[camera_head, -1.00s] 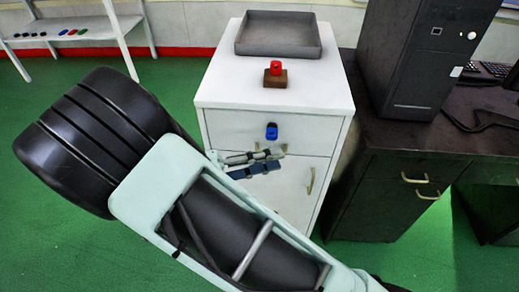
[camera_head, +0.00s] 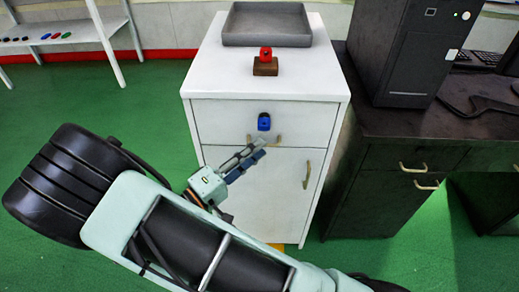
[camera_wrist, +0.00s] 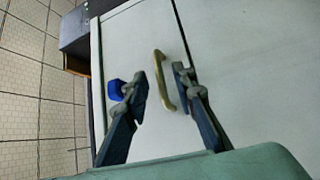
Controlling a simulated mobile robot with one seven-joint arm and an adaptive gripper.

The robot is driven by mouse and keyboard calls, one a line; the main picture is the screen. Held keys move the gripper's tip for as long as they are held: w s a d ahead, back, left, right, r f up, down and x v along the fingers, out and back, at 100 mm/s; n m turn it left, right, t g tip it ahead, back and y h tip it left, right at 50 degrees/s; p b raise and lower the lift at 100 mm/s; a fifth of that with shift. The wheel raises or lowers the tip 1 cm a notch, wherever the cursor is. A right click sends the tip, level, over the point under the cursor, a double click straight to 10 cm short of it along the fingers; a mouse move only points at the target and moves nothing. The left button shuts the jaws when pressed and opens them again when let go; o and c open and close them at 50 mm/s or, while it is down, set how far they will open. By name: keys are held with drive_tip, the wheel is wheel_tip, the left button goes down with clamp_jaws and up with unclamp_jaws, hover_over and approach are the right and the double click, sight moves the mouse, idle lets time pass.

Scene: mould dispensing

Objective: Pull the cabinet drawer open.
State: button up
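The white cabinet (camera_head: 215,75) stands at the middle, with a shut drawer (camera_head: 225,120) above a door. The brass drawer handle (camera_head: 277,139) is partly hidden by my gripper (camera_head: 258,149) in the head view. The wrist view shows the whole handle (camera_wrist: 164,82) between the two open fingers of my gripper (camera_wrist: 160,77). The fingers do not close on it, and I cannot tell how far their tips are from the drawer front.
A grey tray (camera_head: 266,40) and a red piece (camera_head: 266,53) on a brown block (camera_head: 265,67) sit on the cabinet top. The door handle (camera_head: 307,175) is lower right. A dark desk (camera_head: 395,140) with a computer tower (camera_head: 410,50) stands right.

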drive_tip(key=shift+x, duration=0.8)
drive_tip(key=shift+c, duration=0.5)
clamp_jaws()
